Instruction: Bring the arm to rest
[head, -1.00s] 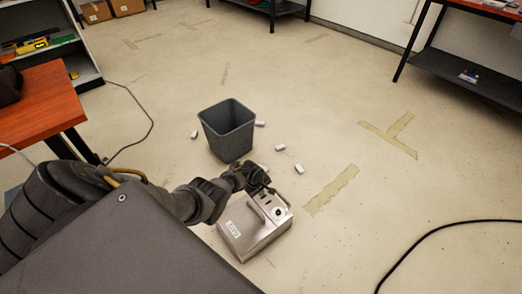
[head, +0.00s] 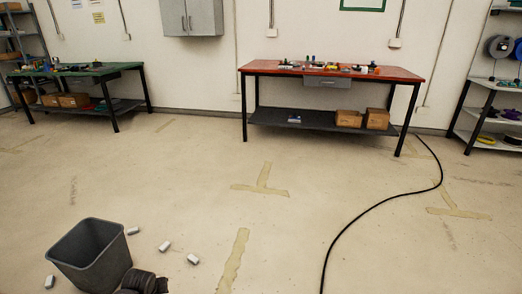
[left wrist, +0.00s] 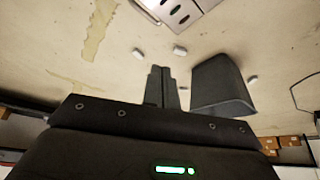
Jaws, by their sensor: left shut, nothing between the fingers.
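My left gripper (left wrist: 162,87) shows in the left wrist view with its two dark fingers together and nothing between them. It points over the floor beside the grey bin (left wrist: 222,85), apart from it in the picture. In the head view only a dark piece of my left arm (head: 142,283) shows at the bottom edge, in front of the bin (head: 88,280). The gripper itself cannot be made out there. My right gripper is in neither view.
Several small white blocks (head: 165,246) lie on the floor around the bin. A silver metal box (left wrist: 178,12) shows at the top of the left wrist view. A black cable (head: 362,211) crosses the floor. A red-topped workbench (head: 330,70) stands by the wall. Mid-floor is mostly clear.

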